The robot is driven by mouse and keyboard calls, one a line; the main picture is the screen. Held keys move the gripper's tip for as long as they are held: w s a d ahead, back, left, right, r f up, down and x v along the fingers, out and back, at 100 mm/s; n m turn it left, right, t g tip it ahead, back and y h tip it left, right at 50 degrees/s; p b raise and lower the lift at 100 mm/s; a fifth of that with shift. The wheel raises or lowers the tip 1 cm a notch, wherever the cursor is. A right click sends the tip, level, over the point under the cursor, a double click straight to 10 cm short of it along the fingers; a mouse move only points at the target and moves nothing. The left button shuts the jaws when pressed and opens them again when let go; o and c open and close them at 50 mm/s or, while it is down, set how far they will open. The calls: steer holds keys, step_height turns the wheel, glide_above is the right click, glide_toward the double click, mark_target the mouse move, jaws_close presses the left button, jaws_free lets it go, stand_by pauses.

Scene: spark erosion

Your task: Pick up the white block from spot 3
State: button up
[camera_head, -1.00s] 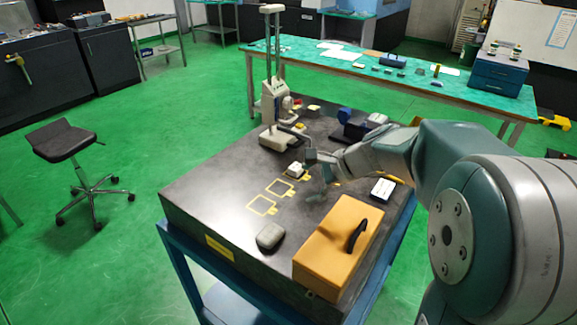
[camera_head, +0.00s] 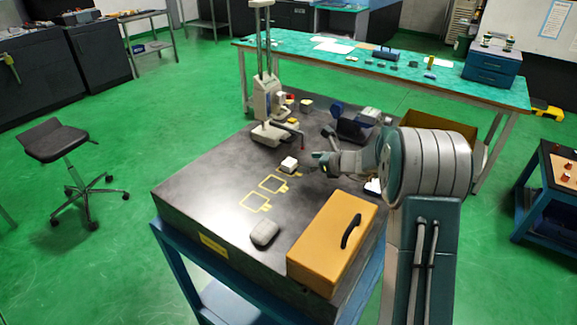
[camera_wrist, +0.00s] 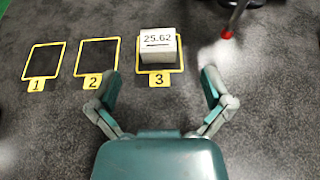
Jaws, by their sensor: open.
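The white block (camera_wrist: 157,44), marked "25.62", sits inside the yellow outline of spot 3 (camera_wrist: 160,79) in the wrist view. In the head view the white block (camera_head: 289,163) stands on the dark table near its middle. My gripper (camera_wrist: 160,78) is open and empty. In the head view my gripper (camera_head: 318,164) is just right of the block. Spots 1 (camera_wrist: 38,84) and 2 (camera_wrist: 92,81) are empty outlines left of it.
A height gauge (camera_head: 268,108) stands behind the block, and its red probe tip (camera_wrist: 227,35) shows right of the block. An orange case (camera_head: 333,243) and a grey mouse-shaped object (camera_head: 265,232) are at the table's front. The surface around spots 1 and 2 is clear.

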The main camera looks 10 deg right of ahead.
mark_target(294, 165)
steer(key=shift+w+a+f, duration=0.3)
steer(key=shift+w+f, duration=0.1)
steer(key=shift+f, duration=0.05)
steer(key=x, duration=0.4)
steer(key=shift+s+a+f, duration=0.1)
steer(key=shift+a+f, duration=0.1)
steer(key=shift+d, duration=0.15)
jaws_close()
